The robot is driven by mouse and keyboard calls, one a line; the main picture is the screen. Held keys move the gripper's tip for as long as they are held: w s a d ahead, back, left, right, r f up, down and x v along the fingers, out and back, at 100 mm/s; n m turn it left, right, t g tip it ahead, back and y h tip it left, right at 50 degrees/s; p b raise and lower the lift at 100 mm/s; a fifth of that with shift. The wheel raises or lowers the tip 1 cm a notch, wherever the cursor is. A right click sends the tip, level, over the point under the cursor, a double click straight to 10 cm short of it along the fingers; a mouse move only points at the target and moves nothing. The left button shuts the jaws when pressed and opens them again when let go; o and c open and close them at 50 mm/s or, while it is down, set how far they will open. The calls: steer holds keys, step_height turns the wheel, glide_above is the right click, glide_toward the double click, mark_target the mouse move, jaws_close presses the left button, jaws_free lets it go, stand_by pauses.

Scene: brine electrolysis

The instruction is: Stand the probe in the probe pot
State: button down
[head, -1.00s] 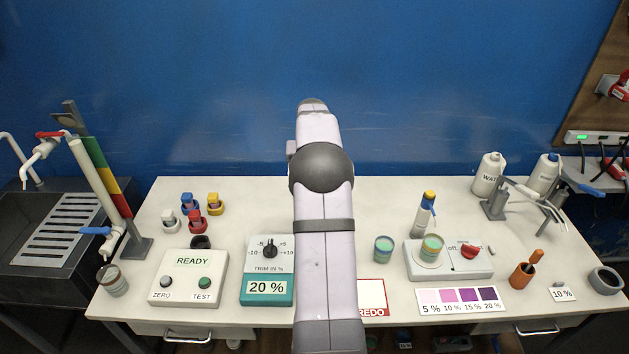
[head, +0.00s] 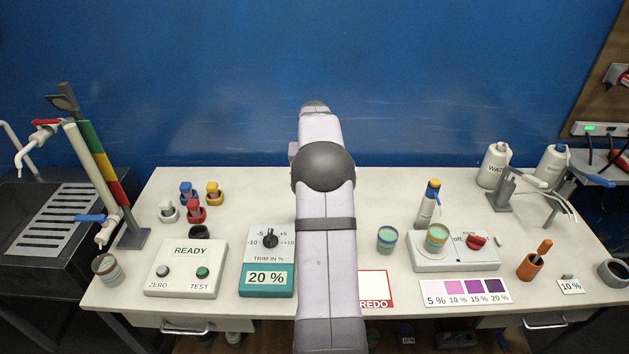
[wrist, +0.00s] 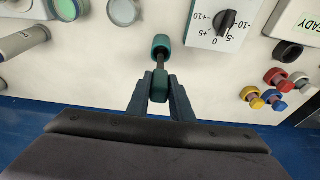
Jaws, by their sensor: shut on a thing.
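My gripper (wrist: 160,88) shows in the wrist view. It is shut on the probe's teal handle (wrist: 159,80). The probe's dark rod runs from the handle to the teal probe pot (wrist: 161,41). The rod's end meets the pot's dark opening; I cannot tell how deep it sits. The pot stands on the white bench beside the trim box. In the head view my own arm hides the gripper, probe and pot.
The trim box (head: 267,280) and READY box (head: 186,269) stand left of my arm. A black ring-like pot (wrist: 287,51) and several coloured-capped items are near them. A glass cup (head: 387,240) stands right of my arm. An orange pot (head: 528,267) is farther right.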

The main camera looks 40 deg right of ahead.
steer(key=shift+s+a+b+x, duration=0.15)
steer(key=shift+b+x, duration=0.4)
steer(key=shift+x, duration=0.55)
steer(key=shift+s+a+b+x, duration=0.15)
steer(key=shift+b+x, duration=0.35)
steer(key=shift+x, duration=0.65)
steer(key=shift+s+a+b+x, duration=0.15)
steer(key=shift+b+x, duration=0.4)
steer(key=shift+x, duration=0.55)
steer(key=shift+f, duration=0.15)
steer(key=c, duration=1.5)
jaws_free()
steer(key=shift+b+v, duration=1.35)
steer(key=shift+v, duration=2.35)
